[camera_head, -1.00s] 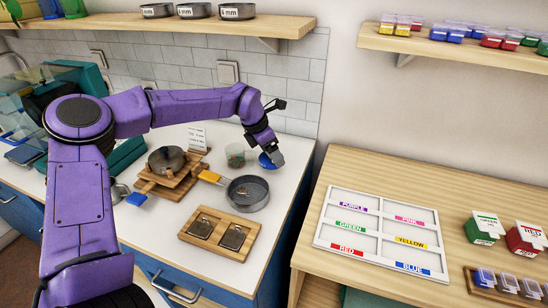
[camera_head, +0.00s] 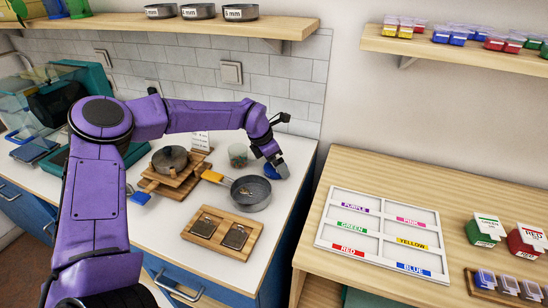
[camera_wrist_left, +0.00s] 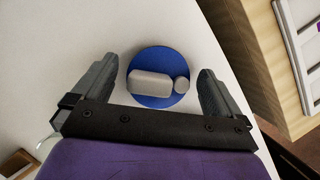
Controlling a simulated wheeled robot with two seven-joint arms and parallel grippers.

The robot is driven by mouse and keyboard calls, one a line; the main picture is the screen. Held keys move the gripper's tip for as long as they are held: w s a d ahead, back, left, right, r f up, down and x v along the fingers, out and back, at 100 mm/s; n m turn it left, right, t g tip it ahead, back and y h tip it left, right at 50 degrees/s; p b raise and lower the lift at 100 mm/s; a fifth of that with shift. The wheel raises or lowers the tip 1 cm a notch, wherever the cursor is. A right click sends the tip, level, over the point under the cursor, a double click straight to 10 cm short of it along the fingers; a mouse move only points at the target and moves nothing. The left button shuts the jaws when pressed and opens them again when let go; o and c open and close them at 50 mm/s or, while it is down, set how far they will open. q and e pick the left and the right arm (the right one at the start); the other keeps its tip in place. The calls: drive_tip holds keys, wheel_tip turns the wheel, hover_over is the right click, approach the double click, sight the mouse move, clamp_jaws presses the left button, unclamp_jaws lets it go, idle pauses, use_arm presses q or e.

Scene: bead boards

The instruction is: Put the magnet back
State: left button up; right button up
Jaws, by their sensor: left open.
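A blue round disc (camera_wrist_left: 146,98) with a pale grey, rounded handle-like piece (camera_wrist_left: 150,83) and a small grey knob lies on the white counter in the left wrist view. It looks like the magnet on a blue base; I cannot tell whether it is one piece. In the head view the blue disc (camera_head: 270,172) is mostly hidden by my left gripper (camera_head: 277,169). The left gripper (camera_wrist_left: 158,72) is open, its fingers on either side of the disc, with gaps showing. My right gripper is not in view.
A clear cup (camera_head: 238,155) stands behind. The counter's right edge is close.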

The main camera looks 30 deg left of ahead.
use_arm(q)
drive_tip(key=b+v, duration=0.1)
drive_tip(key=v, duration=1.1)
drive_tip(key=shift+a+r, duration=0.1)
drive_tip(key=shift+r, duration=0.05)
